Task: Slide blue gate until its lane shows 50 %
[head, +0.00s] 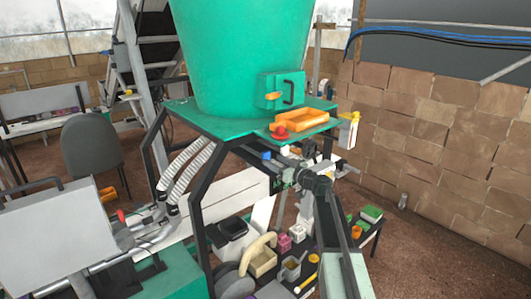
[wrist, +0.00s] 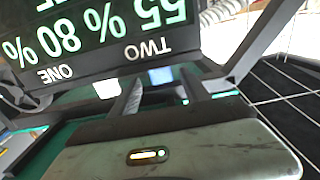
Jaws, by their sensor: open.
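The blue gate (head: 266,155) is a small blue piece under the front edge of the green table. In the wrist view the blue gate (wrist: 160,76) lies between and beyond my fingers. My gripper (wrist: 158,92) is open, with one finger on each side of the blue gate in the picture; I cannot tell whether they touch it. In the head view my gripper (head: 280,172) is small beneath the table edge. A dark display (wrist: 100,35) shows upside down in the wrist view. It reads 80 % by ONE and 55 % by TWO. Which lane is the blue gate's is not clear.
A white piece (wrist: 106,88) sits left of the blue gate. The green table (head: 190,113) carries a large green hopper (head: 240,55), an orange tray (head: 300,120) and a red knob (head: 281,132). Bins and loose items crowd the shelf below. Dark table legs stand close by.

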